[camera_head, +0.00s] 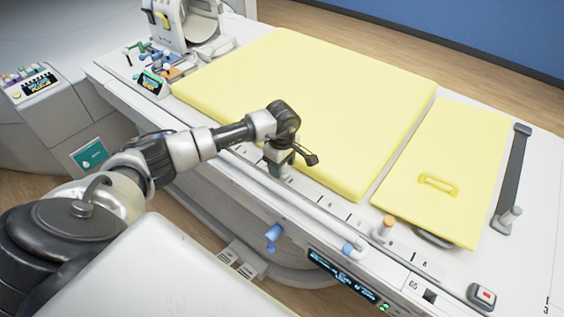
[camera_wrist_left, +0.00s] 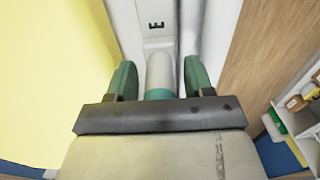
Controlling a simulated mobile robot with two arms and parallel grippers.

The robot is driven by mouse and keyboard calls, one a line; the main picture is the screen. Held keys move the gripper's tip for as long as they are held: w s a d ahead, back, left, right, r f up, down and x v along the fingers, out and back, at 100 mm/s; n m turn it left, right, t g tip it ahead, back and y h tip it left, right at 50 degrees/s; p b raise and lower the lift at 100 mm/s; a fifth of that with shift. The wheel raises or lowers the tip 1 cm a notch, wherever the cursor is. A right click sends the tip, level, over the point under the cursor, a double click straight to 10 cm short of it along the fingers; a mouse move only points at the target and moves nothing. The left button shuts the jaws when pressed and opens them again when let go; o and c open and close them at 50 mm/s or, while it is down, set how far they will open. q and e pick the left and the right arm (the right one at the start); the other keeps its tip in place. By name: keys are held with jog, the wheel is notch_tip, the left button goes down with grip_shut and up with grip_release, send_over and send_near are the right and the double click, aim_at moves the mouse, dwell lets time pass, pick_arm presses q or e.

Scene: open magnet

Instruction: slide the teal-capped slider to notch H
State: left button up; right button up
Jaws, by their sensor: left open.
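The teal-capped slider (camera_wrist_left: 159,75) shows in the left wrist view as a pale upright post with a teal band (camera_wrist_left: 158,94) at the near end. My left gripper (camera_wrist_left: 158,80) is open, with one green finger on each side of the post and small gaps visible between. In the head view my left gripper (camera_head: 280,160) points down at the rail (camera_head: 318,205) along the bed's near edge and mostly hides the slider. A dark mark (camera_wrist_left: 156,25) is on the rail beyond the post; I cannot read it surely. Notch H cannot be picked out. My right gripper is not in view.
A post with an orange cap (camera_head: 384,226) stands farther right along the rail. The large yellow pad (camera_head: 310,100) lies just behind my gripper. A smaller yellow pad (camera_head: 450,150) lies at right. Blue knobs (camera_head: 273,236) stick out on the bed's front side.

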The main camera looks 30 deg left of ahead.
pick_arm(q)
jog(key=shift+c, duration=0.3)
grip_shut()
jog(key=shift+a+f+b, duration=0.15)
jog(key=shift+a+b, duration=0.3)
jog(key=shift+a, duration=0.1)
jog(key=a+b, duration=0.3)
jog(key=a, duration=0.2)
jog(key=w+a+b, duration=0.1)
jog(key=a+b, duration=0.2)
jog(key=a, duration=0.2)
jog(key=a+b, duration=0.2)
jog(key=a, duration=0.4)
jog(key=shift+w+b, duration=0.2)
jog(key=shift+b, duration=0.2)
jog(key=shift+a, duration=0.6)
jog(key=shift+r, duration=0.2)
jog(key=shift+o, duration=0.3)
grip_release()
